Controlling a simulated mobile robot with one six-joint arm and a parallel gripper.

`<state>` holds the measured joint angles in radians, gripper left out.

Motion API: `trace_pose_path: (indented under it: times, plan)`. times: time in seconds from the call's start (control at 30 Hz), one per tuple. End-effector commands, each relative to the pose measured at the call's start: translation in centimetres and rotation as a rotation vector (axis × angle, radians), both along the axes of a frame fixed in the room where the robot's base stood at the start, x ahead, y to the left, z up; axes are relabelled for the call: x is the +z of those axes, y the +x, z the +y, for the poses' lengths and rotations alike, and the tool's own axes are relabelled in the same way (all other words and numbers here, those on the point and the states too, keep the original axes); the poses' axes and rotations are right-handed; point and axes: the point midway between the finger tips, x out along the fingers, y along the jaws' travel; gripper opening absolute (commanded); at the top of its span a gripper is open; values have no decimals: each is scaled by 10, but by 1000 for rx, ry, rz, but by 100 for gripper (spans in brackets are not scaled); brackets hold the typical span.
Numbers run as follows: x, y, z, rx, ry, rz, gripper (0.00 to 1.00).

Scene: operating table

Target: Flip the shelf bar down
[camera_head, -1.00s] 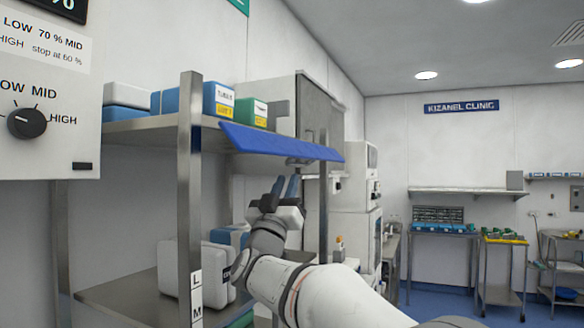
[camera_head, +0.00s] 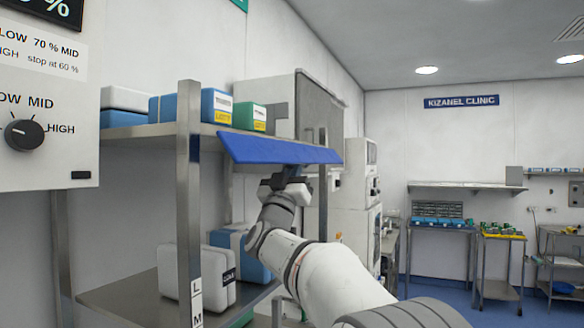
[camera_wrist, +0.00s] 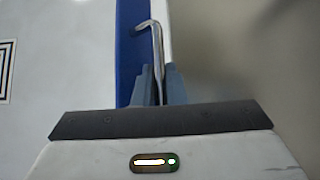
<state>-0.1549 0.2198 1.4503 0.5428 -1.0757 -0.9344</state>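The shelf bar (camera_head: 275,150) is a long blue flap along the front edge of the upper metal shelf, sticking out and sloping in the head view. It also shows as a blue strip in the wrist view (camera_wrist: 128,60). My gripper (camera_head: 285,180) is right under the bar's middle-right part, its fingertips partly hidden by the bar. In the wrist view, a thin bent metal handle (camera_wrist: 159,55) runs down between my two fingers (camera_wrist: 160,85). The fingers stand close on both sides of it; whether they press on it I cannot tell.
A steel post (camera_head: 189,200) stands left of my arm. Blue, green and white boxes (camera_head: 216,106) sit on the upper shelf. A white case (camera_head: 205,275) sits on the lower shelf. A grey cabinet (camera_head: 320,105) is behind the bar. The room's right side has open floor.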

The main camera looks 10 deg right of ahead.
Motion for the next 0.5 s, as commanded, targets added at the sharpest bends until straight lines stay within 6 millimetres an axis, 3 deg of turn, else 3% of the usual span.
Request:
trace_pose_path:
  times: [0.5]
  plan:
    - [-1,5,6,1,109,-80,0]
